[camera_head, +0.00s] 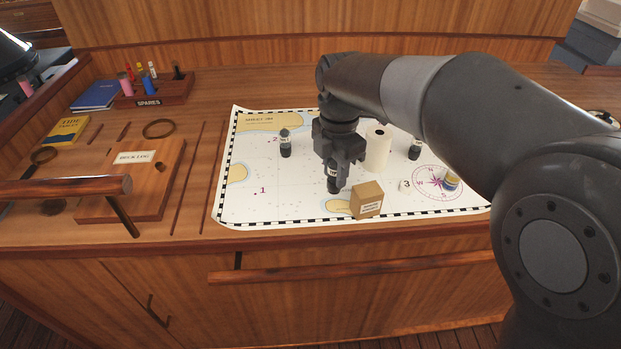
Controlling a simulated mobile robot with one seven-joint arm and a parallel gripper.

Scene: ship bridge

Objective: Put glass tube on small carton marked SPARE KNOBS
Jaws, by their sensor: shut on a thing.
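My gripper (334,168) points down over the chart, shut on a small dark tube (334,186) with a pale label, which I take as the glass tube. Its upper part is hidden by the jaws. It is upright, just left of the small carton (367,197). Whether its lower end touches the chart I cannot tell. The carton is a brown box with a white label too small to read surely. It stands on the chart near its front edge, and its top is bare.
The white chart (260,205) bears similar small bottles, one at the left (286,145) and one at the right (414,150), a pale roll (378,150) behind the carton, and a small round container (452,183). A deck log board (160,195) lies left. My arm covers the right side.

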